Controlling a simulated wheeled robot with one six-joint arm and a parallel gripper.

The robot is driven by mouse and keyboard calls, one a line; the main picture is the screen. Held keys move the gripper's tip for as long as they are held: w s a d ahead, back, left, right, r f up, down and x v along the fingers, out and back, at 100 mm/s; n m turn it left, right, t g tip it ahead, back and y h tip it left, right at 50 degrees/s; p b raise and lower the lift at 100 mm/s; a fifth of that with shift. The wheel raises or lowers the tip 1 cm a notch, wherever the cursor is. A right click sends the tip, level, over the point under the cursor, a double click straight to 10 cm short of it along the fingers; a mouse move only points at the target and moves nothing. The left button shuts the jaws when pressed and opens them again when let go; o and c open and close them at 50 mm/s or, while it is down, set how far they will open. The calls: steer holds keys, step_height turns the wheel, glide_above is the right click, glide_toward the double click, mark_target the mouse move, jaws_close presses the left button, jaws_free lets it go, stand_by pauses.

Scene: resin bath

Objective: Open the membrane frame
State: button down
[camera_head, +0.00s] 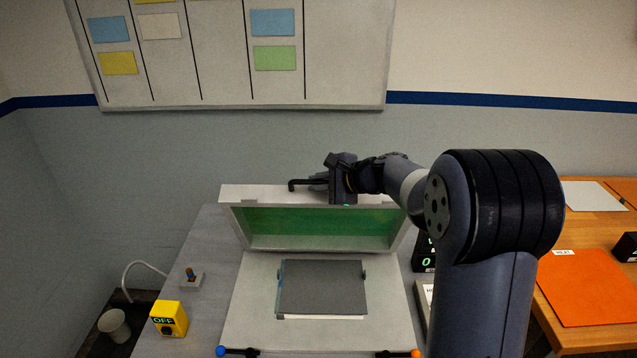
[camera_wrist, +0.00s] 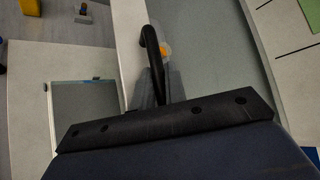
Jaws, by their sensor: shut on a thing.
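The membrane frame (camera_head: 230,215) is a pale lid with a green inner face (camera_head: 320,228). It stands raised and steeply tilted at the back of its pale base (camera_head: 240,300), with the green side facing the front. A black handle (camera_head: 296,185) sits at its top edge; it also shows in the wrist view (camera_wrist: 150,42). My gripper (camera_head: 318,183) is at the top edge of the frame, shut on this handle; in the wrist view my gripper (camera_wrist: 163,95) partly hides it. A dark grey plate (camera_head: 322,287) lies on the base.
A yellow OFF switch box (camera_head: 169,318) and a small toggle (camera_head: 191,279) stand left of the base. A wooden table with an orange sheet (camera_head: 590,290) is at the right. The wall and a whiteboard (camera_head: 220,60) are behind the frame.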

steer(key=c, duration=1.5)
jaws_free()
steer(key=shift+o, duration=0.2)
steer(key=shift+f, duration=0.1)
steer(key=b+v, duration=0.2)
steer(key=v, duration=0.9)
steer(key=shift+w+a, duration=0.1)
steer(key=p+x, duration=0.2)
steer(key=x, duration=0.8)
steer(key=shift+w+a+f, duration=0.15)
steer(key=shift+w+a, duration=0.05)
steer(key=shift+a, duration=0.05)
steer(key=shift+s+f, duration=0.15)
steer(key=shift+s+a, duration=0.15)
steer(key=shift+s, duration=0.05)
